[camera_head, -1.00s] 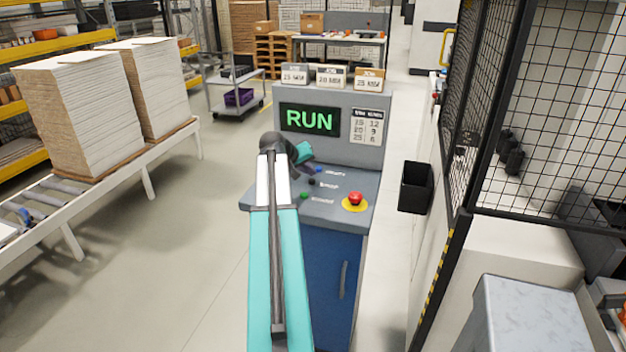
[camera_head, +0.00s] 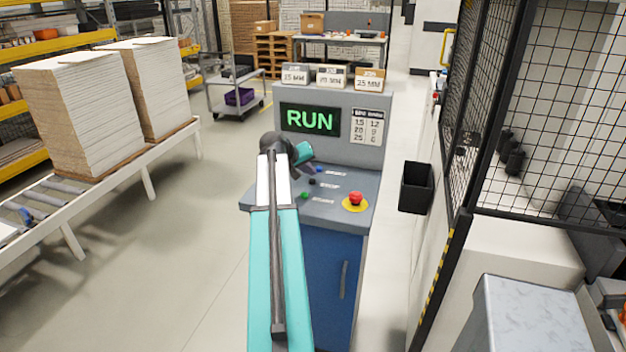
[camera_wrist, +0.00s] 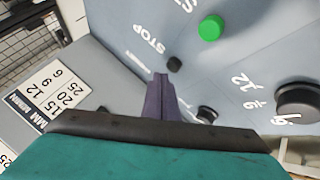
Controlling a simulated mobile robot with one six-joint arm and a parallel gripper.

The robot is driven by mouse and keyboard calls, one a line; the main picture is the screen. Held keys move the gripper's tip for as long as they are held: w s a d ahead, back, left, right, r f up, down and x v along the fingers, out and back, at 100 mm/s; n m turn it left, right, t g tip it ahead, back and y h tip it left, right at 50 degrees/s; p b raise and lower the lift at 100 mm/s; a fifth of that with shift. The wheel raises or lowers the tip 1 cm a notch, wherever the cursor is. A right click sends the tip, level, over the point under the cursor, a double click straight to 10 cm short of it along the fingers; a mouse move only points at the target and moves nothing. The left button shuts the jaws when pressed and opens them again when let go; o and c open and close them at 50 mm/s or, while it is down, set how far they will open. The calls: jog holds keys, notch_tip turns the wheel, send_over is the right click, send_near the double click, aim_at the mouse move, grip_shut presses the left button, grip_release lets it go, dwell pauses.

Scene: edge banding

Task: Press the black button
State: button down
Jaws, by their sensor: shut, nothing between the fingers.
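In the wrist view the black button (camera_wrist: 174,64) is a small dark cap beside the word STOP, just beyond my fingertips. My gripper (camera_wrist: 160,80) is shut and empty, with its dark fingers pointing toward the black button. A small gap shows between them in the picture; I cannot tell the depth. In the head view my gripper (camera_head: 309,166) is over the panel's left part, and its fingers are hard to make out.
A red emergency button (camera_head: 355,199) on a yellow base sits at the panel's right. In the wrist view a green button (camera_wrist: 211,27) lies beyond, and a black knob (camera_wrist: 297,103) with numbers is at right. The RUN screen (camera_head: 310,119) stands behind the panel.

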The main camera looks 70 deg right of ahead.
jog(key=shift+f, duration=0.1)
jog(key=shift+f+b, duration=0.6)
jog(key=shift+f, duration=0.2)
dwell(1.3)
jog(key=shift+r, duration=0.15)
jog(key=shift+r+p, duration=0.4)
jog(key=shift+r, duration=0.35)
jog(key=shift+r, duration=0.1)
jog(key=shift+r+p, duration=1.2)
jog(key=shift+r, duration=1.2)
